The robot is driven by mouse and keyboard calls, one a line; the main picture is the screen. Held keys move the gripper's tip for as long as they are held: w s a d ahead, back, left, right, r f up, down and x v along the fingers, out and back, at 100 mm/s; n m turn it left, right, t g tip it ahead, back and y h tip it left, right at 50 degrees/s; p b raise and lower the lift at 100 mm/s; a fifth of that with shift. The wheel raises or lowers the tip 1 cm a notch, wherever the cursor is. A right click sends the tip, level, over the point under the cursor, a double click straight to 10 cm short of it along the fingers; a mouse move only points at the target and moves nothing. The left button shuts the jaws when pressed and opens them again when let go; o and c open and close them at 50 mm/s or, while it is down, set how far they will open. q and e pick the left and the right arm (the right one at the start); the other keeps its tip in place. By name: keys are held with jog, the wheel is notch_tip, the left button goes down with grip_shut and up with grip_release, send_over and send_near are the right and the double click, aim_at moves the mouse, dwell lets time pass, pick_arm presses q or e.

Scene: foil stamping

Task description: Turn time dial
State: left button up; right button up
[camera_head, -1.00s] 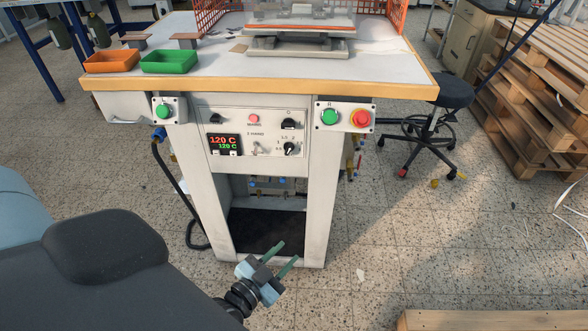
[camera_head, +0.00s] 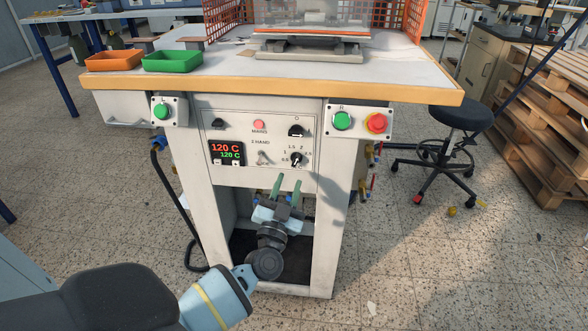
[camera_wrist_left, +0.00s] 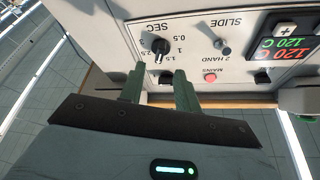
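The time dial is a black knob (camera_head: 296,159) at the lower right of the white control panel, with printed numbers around it. It also shows in the left wrist view (camera_wrist_left: 160,46), upside down, with the "SEC" label by it. My left gripper (camera_head: 286,188) is open and empty, its two green fingers pointing up just below the panel. In the left wrist view the fingertips (camera_wrist_left: 157,72) stand apart on either side of the dial's line, and I see no contact with it. My right gripper is not in view.
Green and red push buttons (camera_head: 358,122) sit to the right. The tabletop edge (camera_head: 280,88) overhangs the panel. The stool (camera_head: 462,117) stands right.

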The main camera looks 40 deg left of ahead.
aim_at(295, 163)
pick_arm(q)
jog(key=b+x, duration=0.1)
jog(key=x, duration=0.4)
jog(key=shift+w+a+r, duration=0.1)
jog(key=shift+w, duration=0.25)
grip_shut()
